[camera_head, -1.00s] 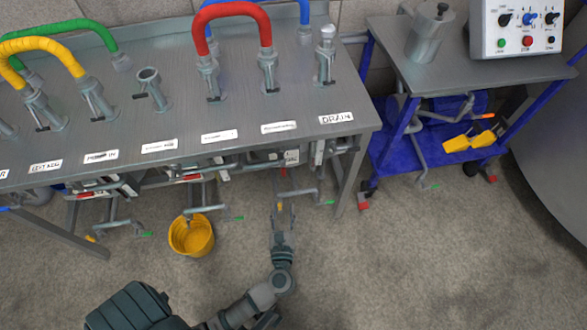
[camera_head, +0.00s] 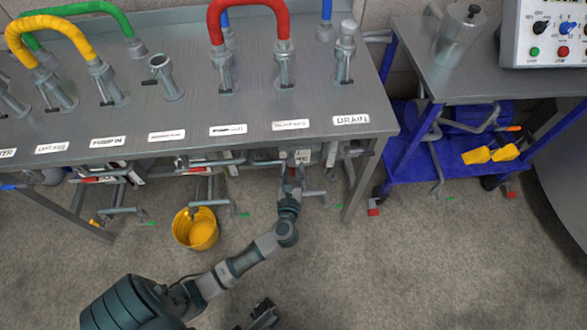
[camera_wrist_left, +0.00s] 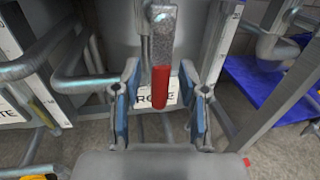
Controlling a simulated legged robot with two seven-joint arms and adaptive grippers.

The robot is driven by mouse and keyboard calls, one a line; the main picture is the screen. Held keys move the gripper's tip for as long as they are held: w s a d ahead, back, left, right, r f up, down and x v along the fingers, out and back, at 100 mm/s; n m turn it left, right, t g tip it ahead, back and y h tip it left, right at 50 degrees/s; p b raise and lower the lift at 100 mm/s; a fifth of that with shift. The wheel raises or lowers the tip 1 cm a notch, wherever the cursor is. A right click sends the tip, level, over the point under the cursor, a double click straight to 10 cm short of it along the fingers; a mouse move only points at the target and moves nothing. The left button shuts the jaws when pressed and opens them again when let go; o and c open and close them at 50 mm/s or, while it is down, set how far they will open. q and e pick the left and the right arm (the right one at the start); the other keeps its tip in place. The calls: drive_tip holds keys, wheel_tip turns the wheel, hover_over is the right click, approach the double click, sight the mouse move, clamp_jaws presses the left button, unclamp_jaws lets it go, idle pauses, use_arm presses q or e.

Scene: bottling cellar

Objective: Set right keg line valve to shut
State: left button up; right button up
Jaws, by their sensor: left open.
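A valve lever with a red grip (camera_wrist_left: 160,88) hangs down from a grey arm in the left wrist view, in front of a white plate (camera_wrist_left: 172,97) with partly hidden lettering. My left gripper (camera_wrist_left: 160,105) is open, with one blue-padded finger on each side of the lever, apart from it. In the head view my left gripper (camera_head: 291,178) reaches under the front edge of the bench, below a white label (camera_head: 290,124) too small to read surely. The valve body is mostly hidden there. A dark part at the bottom edge may be my right gripper (camera_head: 262,315); its jaws are unclear.
The steel bench (camera_head: 200,110) overhangs the valves. Pipes with green-tipped ends and a yellow bucket (camera_head: 196,230) stand left of my left gripper. A bench leg (camera_head: 362,180) is close on the right, then a blue cart (camera_head: 420,165). The floor in front is clear.

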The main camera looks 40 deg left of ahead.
use_arm(q)
clamp_jaws()
